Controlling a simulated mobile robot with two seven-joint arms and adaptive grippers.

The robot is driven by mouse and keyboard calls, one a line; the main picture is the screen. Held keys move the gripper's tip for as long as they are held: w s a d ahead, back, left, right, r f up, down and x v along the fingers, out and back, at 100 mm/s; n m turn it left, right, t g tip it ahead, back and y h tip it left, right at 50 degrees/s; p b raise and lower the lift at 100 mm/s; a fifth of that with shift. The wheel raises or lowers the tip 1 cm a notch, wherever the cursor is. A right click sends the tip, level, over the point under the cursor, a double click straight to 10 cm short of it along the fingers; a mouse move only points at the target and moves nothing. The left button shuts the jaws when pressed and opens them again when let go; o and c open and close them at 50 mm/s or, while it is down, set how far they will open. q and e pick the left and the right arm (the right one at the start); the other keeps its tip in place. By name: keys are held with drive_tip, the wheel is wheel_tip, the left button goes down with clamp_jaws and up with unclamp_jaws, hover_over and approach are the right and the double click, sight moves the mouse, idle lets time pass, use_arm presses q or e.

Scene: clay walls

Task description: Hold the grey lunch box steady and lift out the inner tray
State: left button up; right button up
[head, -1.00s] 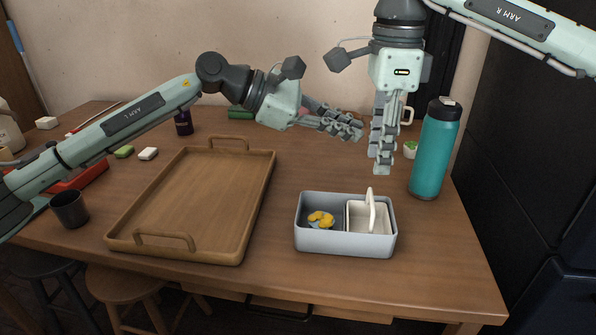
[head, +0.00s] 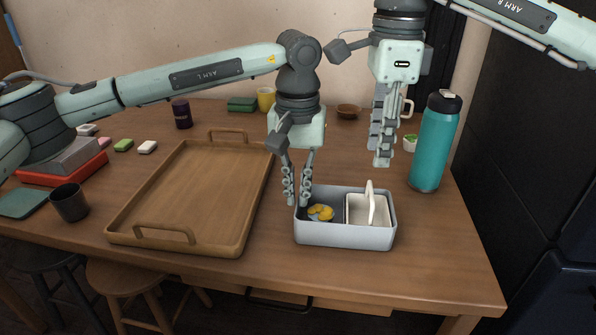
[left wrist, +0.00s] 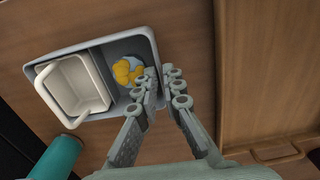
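The grey lunch box (head: 345,233) stands on the table; it also shows in the left wrist view (left wrist: 95,42). The white inner tray (head: 357,216) sits in its right part, with an upright handle; it also shows in the left wrist view (left wrist: 75,88). Yellow food pieces (head: 320,212) lie in the left part. My left gripper (head: 297,198) points down at the box's left wall, its fingers apart, one on each side of the rim; contact is unclear. My right gripper (head: 382,160) hangs above and behind the box, holding nothing visible; its fingers overlap from this side.
A wooden tray (head: 190,197) lies left of the box. A teal bottle (head: 433,150) stands at the right behind the box. A dark cup (head: 69,203) stands at the far left. The table in front of the box is clear to its edge.

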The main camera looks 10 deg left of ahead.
use_arm(q)
drive_tip(key=shift+f, duration=1.35)
clamp_jaws()
use_arm(e)
drive_tip(key=shift+c, duration=0.4)
